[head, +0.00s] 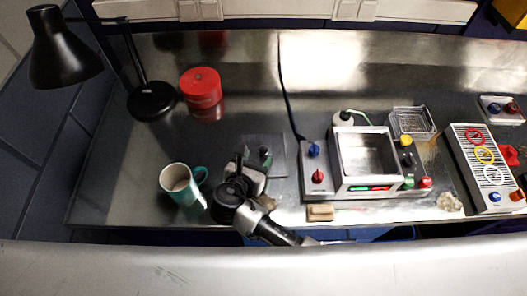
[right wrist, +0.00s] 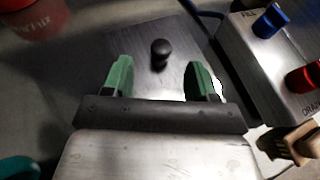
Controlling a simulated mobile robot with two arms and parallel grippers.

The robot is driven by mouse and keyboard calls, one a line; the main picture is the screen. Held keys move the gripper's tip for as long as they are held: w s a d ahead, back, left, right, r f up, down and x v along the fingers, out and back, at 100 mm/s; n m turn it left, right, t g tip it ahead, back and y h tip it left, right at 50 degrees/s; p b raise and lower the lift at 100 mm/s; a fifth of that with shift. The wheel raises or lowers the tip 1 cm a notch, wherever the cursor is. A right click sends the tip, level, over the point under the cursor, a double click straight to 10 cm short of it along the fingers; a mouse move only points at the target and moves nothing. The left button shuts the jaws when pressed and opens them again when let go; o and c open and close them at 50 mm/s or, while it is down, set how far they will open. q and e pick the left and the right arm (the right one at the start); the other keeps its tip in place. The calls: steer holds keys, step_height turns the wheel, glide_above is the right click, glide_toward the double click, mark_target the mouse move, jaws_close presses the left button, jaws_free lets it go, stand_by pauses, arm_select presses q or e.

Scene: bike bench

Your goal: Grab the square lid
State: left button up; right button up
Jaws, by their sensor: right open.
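The square lid (head: 279,152) is a flat grey metal plate lying on the steel bench, left of the bath unit. Its round black knob (right wrist: 160,52) stands up from the middle in the right wrist view. My right gripper (right wrist: 160,82) is open, its two green-padded fingers apart and empty. In that view the knob shows between and just beyond the fingertips; I cannot tell the exact height gap. In the head view the right gripper (head: 254,168) is over the lid's near left part and hides some of it. My left gripper is not in view.
A teal-handled mug (head: 178,186) stands left of my right gripper. A red round tin (head: 201,88) and a black lamp (head: 151,100) are behind it. The metal bath unit (head: 368,157) with knobs is close to the lid's right.

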mark_target(262, 151)
steer(key=x, duration=0.3)
steer(key=shift+w+d+p, duration=0.25)
steer(key=shift+p, duration=0.15)
steer(key=shift+w+f, duration=0.1)
steer(key=shift+w, duration=0.05)
steer(key=c, duration=0.7)
jaws_close()
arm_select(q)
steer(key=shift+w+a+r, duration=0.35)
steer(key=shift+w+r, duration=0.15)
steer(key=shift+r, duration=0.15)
